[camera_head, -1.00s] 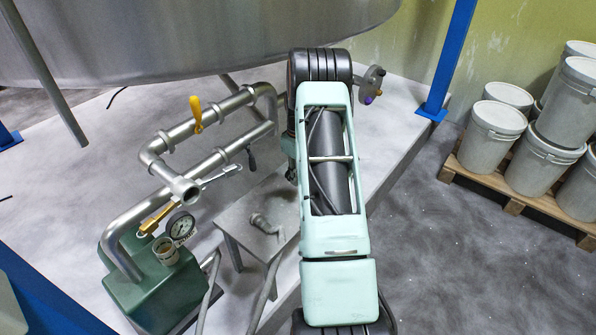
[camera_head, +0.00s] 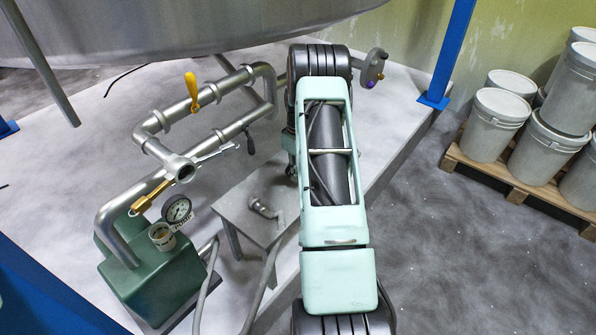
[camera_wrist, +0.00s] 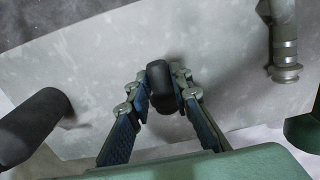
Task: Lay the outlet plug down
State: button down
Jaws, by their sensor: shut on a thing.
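My gripper (camera_wrist: 160,84) is shut on a dark, rounded cylinder, which I take to be the outlet plug (camera_wrist: 161,90), in the middle of the wrist view. Its fingers are on both sides of the plug. A grey tabletop (camera_wrist: 100,60) lies beyond the plug; I cannot tell whether the plug touches it. In the head view the small grey table (camera_head: 235,198) stands left of my arm. The plug cannot be made out there, and my arm hides most of my gripper.
A metal fitting (camera_head: 262,208) is on the table and shows at right in the wrist view (camera_wrist: 285,50). A black cylinder (camera_wrist: 32,125) is at left there. The green pump (camera_head: 150,280), gauge (camera_head: 177,210) and pipes stand left. White pails (camera_head: 495,122) occupy a pallet at right.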

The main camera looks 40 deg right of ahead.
jog(key=shift+f+b, duration=0.55)
jog(key=shift+f, duration=0.3)
jog(key=c, duration=1.7)
grip_release()
jog(key=shift+o, duration=0.2)
jog(key=shift+r, duration=0.1)
notch_tip(320, 180, up, 12)
